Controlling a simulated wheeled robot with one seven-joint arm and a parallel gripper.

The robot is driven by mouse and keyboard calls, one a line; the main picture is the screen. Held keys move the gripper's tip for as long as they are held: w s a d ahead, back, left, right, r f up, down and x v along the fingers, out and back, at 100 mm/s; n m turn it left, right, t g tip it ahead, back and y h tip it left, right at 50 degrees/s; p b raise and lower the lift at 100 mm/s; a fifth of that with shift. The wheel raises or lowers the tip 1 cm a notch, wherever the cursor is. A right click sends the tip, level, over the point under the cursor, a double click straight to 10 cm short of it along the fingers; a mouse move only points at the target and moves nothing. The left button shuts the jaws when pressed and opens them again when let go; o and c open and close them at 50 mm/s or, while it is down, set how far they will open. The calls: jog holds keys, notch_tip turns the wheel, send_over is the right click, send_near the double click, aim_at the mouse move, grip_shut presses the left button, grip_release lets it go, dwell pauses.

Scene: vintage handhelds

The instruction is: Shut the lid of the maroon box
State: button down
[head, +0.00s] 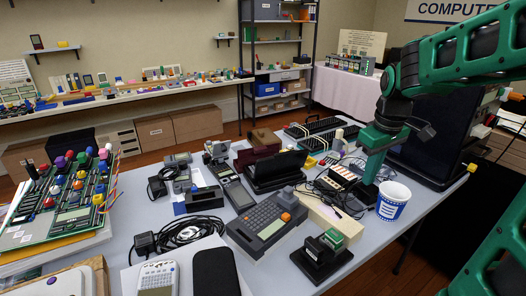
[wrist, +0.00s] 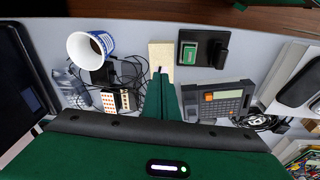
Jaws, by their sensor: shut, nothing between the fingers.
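The maroon box (head: 250,156) stands toward the back of the table in the head view, behind a black open device. Its lid (head: 264,138) appears raised at the back, though the angle is hard to judge. I cannot make the box out in the wrist view. My green gripper (head: 370,178) points down at the right part of the table, well to the right of the box. Its fingers are together and empty; they also show shut in the wrist view (wrist: 160,80).
A white and blue cup (head: 392,203) stands close beside my gripper. A cream block (head: 333,217), a striped box (head: 342,176), cables and a dark monitor (head: 432,135) are near it. A black device (head: 277,171) and a grey keyboard handheld (head: 264,224) crowd the middle.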

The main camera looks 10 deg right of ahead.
aim_at(264, 147)
jog(key=w+a+f+n+t, duration=0.15)
jog(key=w+a+n, duration=0.45)
jog(key=w, duration=0.6)
jog(key=w+a+f+n+t+y, duration=0.15)
jog(key=w+a+n, duration=0.35)
jog(key=w, duration=0.7)
jog(key=w+a+f+n, duration=0.2)
jog(key=w+a+n, duration=0.4)
jog(key=w, duration=0.6)
jog(key=x, duration=0.9)
jog(key=shift+s+d+f, duration=0.15)
jog(key=shift+d+f, duration=0.1)
jog(key=shift+f, duration=0.1)
jog(key=w, duration=0.3)
jog(key=shift+a+r, duration=0.2)
jog(key=shift+a, duration=0.05)
jog(key=shift+w+r, duration=0.1)
jog(key=shift+w, duration=0.35)
jog(key=shift+w+r+h, duration=0.1)
jog(key=shift+h, duration=0.15)
